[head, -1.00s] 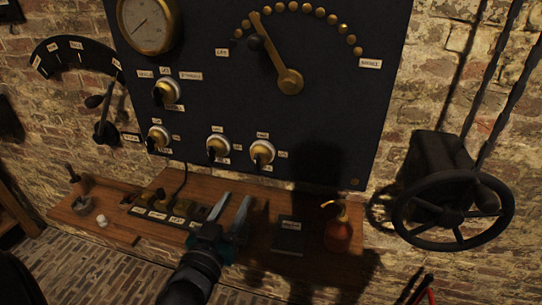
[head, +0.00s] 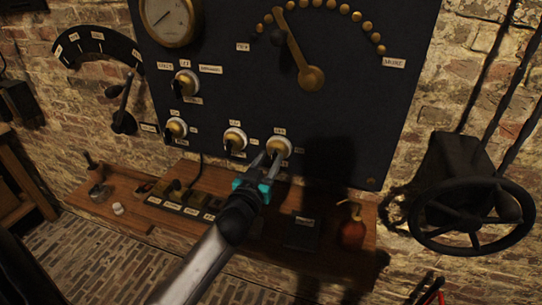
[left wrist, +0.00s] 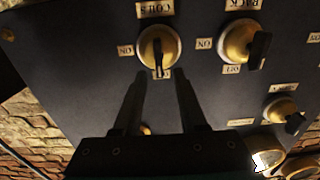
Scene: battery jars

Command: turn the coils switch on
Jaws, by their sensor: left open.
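The coils switch (left wrist: 158,48) is a black lever knob on a brass ring, with a COILS label beside it in the left wrist view. Its lever lies up-down in that picture, its end toward the lower label, while the ON label is at the left. In the head view it is the rightmost switch (head: 279,146) of the lower row on the dark panel (head: 330,110). My left gripper (head: 266,157) is open just in front of it; its fingers (left wrist: 160,77) point at the knob, a fingertip on either side of the lever's lower end. Contact is unclear.
Other brass switches, including one marked BACK (left wrist: 238,43), sit close by. Above are a large pointer dial lever (head: 300,55) and a round gauge (head: 170,18). Below is a wooden shelf (head: 130,205) with a red bottle (head: 353,232). A black handwheel (head: 472,215) stands right.

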